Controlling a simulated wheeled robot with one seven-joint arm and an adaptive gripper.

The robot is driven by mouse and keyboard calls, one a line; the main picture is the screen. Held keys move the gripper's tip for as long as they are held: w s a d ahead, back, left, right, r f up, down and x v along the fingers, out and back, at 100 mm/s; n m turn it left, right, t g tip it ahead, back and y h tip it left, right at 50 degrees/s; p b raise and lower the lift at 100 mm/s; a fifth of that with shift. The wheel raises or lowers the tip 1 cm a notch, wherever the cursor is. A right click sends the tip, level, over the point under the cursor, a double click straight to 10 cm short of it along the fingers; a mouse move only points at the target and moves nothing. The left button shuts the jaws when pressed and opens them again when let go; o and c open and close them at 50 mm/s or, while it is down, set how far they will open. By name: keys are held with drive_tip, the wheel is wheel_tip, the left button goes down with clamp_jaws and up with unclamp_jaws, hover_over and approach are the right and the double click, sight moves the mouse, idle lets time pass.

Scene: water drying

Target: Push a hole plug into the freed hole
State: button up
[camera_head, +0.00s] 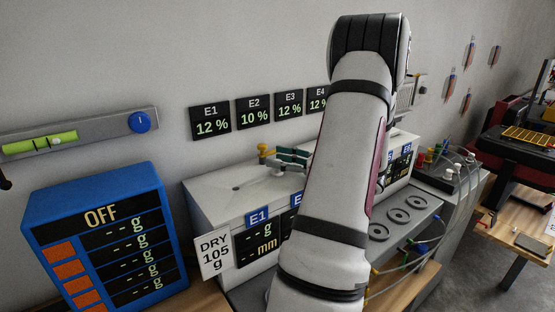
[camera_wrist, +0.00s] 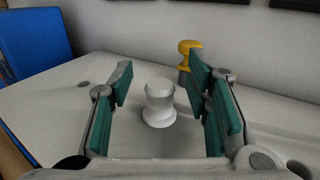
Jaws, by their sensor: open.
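A white knob-shaped hole plug (camera_wrist: 159,104) stands upright on the white box top (camera_wrist: 70,130). My gripper (camera_wrist: 160,82) is open, with its green-padded fingers on either side of the plug; gaps show between pads and plug. A yellow plug (camera_wrist: 187,50) stands just behind the right finger, partly hidden by it; it also shows in the head view (camera_head: 263,150). A small dark hole (camera_wrist: 83,84) lies empty to the left in the wrist view. Another dark opening (camera_wrist: 299,168) shows at the lower right, partly cut off. In the head view my arm hides much of the box.
A blue cabinet (camera_head: 100,240) reading OFF stands left of the box. Percent displays (camera_head: 211,120) hang on the wall behind. Hoses (camera_head: 440,225) and round rings (camera_head: 388,216) lie to the right.

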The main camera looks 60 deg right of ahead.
drive_tip(key=s, duration=1.1)
drive_tip(key=shift+d, duration=0.1)
